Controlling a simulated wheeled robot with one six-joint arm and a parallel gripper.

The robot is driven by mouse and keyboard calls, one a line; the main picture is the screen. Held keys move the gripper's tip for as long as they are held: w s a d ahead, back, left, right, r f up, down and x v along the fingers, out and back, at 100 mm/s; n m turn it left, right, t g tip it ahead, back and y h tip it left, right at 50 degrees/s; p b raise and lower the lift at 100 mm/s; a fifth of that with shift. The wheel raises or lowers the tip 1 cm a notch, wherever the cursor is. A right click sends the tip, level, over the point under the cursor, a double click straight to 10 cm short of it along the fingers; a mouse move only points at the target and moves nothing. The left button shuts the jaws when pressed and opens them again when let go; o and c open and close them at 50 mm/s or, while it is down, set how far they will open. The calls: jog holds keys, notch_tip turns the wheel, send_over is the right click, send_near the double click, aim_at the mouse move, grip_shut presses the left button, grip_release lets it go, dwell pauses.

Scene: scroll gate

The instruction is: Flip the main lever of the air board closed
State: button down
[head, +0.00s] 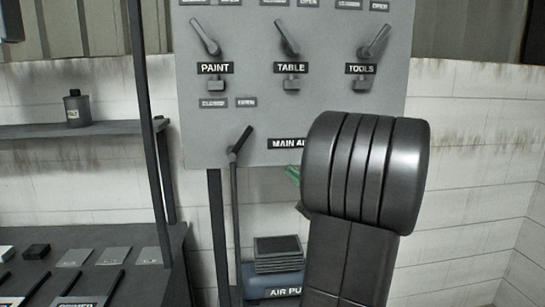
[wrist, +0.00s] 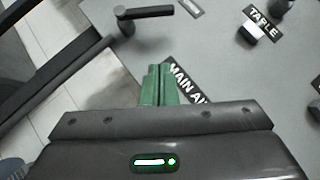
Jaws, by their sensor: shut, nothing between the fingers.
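The grey air board (head: 300,110) hangs upright in the head view. Its main lever (head: 240,143) is a dark handle at the lower left, left of the MAIN AIR label (head: 286,143). The handle tilts up and right, towards the OPEN tag (head: 246,103) and away from the CLOSED tag (head: 213,103). The lever also shows at the top of the wrist view (wrist: 145,12). My gripper's green fingers (wrist: 157,85) are shut and empty, apart from the lever, beside the MAIN AIR label in the wrist view. In the head view my wrist hides most of the gripper (head: 292,174).
Three smaller levers, PAINT (head: 205,38), TABLE (head: 287,38) and TOOLS (head: 375,42), sit higher on the board. A dark post (head: 147,110) and a bench (head: 90,260) stand left. A pipe (head: 235,220) runs down below the main lever.

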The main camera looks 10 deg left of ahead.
aim_at(241, 142)
jog(key=p+x, duration=0.1)
jog(key=x, duration=0.3)
jog(key=s+p+x, duration=0.1)
jog(key=x, duration=0.3)
jog(key=s+a+r+p+x, duration=0.1)
jog(key=x, duration=0.3)
jog(key=shift+s+a+r+p, duration=0.1)
jog(key=shift+a+r+p, duration=0.05)
jog(key=shift+p, duration=0.15)
jog(key=shift+a+r+n+g, duration=0.1)
jog(key=shift+r+n+g, duration=0.35)
jog(key=shift+n, duration=0.25)
jog(key=a+r+n+g+h+p, duration=0.1)
jog(key=a+n+h, duration=0.1)
jog(key=n, duration=0.1)
jog(key=s+a+r+n+g+h+p, duration=0.1)
jog(key=a+n+g+h, duration=0.1)
jog(key=n, duration=0.1)
jog(key=s+a+r+n+g+h+p, duration=0.1)
jog(key=a+n+h+p, duration=0.1)
jog(key=a+h, duration=0.1)
jog(key=shift+r+n+g, duration=0.25)
jog(key=shift+n, duration=0.15)
jog(key=shift+s, duration=0.1)
dwell(0.4)
